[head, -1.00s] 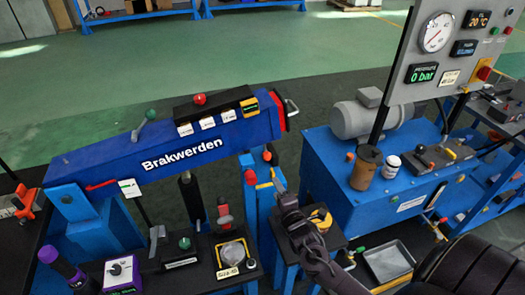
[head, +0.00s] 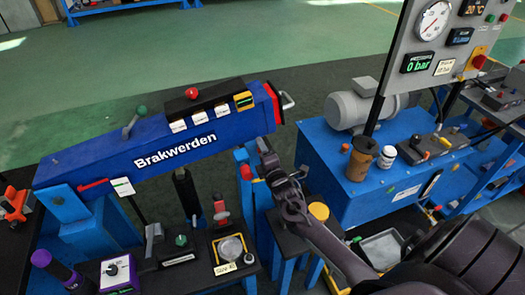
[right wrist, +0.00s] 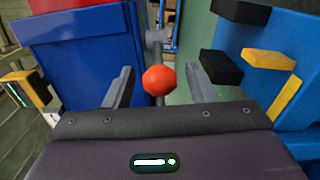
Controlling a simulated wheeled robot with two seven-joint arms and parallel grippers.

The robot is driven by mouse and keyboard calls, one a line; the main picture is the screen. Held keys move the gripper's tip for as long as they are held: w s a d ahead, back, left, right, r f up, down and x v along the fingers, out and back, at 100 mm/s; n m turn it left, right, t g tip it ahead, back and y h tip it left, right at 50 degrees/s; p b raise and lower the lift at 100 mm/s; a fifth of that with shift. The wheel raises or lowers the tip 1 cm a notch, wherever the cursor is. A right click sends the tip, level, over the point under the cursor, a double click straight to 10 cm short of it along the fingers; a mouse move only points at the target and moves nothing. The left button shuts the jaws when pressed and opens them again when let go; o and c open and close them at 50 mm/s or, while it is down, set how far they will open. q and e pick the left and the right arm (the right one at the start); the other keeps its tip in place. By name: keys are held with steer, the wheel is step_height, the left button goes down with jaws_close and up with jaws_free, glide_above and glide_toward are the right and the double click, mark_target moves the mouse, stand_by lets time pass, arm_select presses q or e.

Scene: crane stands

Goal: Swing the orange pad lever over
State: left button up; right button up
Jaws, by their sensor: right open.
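A round red-orange knob (right wrist: 160,80) on a grey stem, which I take to be the orange pad lever's end, shows in the right wrist view. It lies between the two fingers of my right gripper (right wrist: 157,88), which are open and stand apart from it on both sides. My left gripper is not in view.
The blue beam (head: 80,164) lies left of my right gripper. A red part (head: 246,172) is on a post close beside it. The blue pump unit (head: 318,150) with a grey motor (head: 350,108) stands to the right. A brown cup (head: 361,158) and white jar (head: 386,156) stand on it.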

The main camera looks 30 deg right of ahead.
steer(key=c, duration=0.4)
jaws_close()
